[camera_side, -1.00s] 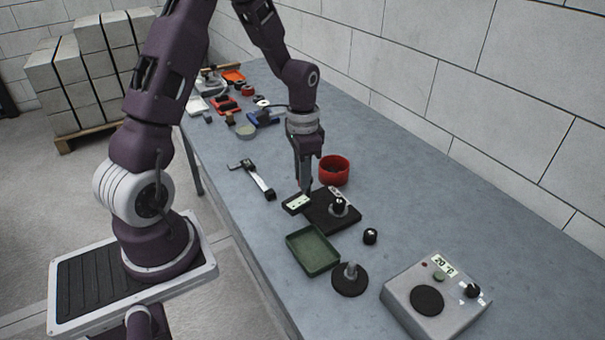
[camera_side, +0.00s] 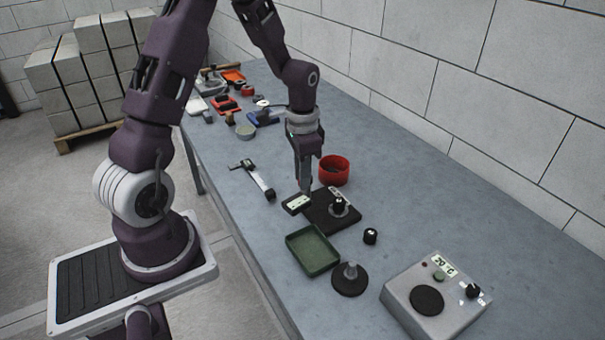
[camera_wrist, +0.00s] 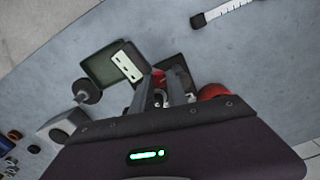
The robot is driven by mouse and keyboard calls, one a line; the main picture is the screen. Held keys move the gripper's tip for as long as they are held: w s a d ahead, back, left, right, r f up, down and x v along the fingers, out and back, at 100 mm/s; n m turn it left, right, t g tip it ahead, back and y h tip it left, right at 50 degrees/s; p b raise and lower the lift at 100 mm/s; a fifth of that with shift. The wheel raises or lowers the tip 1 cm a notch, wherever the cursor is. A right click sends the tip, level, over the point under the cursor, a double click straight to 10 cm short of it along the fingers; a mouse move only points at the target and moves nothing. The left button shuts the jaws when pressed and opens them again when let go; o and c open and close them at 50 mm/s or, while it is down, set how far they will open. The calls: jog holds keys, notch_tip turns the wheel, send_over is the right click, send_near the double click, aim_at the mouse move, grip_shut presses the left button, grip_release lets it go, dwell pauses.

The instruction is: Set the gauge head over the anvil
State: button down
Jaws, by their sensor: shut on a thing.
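The gauge head (camera_side: 297,204) appears to be the small dark block with a pale face; it also shows in the wrist view (camera_wrist: 127,63), beside the fingertips. My gripper (camera_side: 304,190) points down and is shut on it at the left edge of a dark plate (camera_side: 320,219). The fingers (camera_wrist: 160,92) hide the grip, and a bit of red shows beside them in the wrist view. The plate carries a black knob-like part (camera_side: 339,206) and a pale strip. I cannot tell which part is the anvil, or whether the head touches the plate.
A green tray (camera_side: 326,265) lies in front of the plate, and a red bowl (camera_side: 334,180) behind it. A round black base with a post (camera_side: 350,283), a small black knob (camera_side: 370,236) and a grey control box (camera_side: 405,303) stand nearby. A caliper (camera_side: 262,184) lies left.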

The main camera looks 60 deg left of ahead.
jog(key=shift+w+n, duration=0.1)
jog(key=shift+n, duration=0.2)
jog(key=shift+w+d+r+n, duration=0.1)
jog(key=shift+w+n, duration=0.75)
jog(key=shift+n, duration=1.7)
jog(key=shift+w+d+f+n, duration=0.1)
jog(key=shift+w+n, duration=0.75)
jog(key=shift+n, duration=1.75)
jog(key=shift+w+d+r+n, duration=0.1)
jog(key=shift+w+n, duration=0.75)
jog(key=shift+n, duration=1.7)
jog(key=c, duration=1.3)
grip_release()
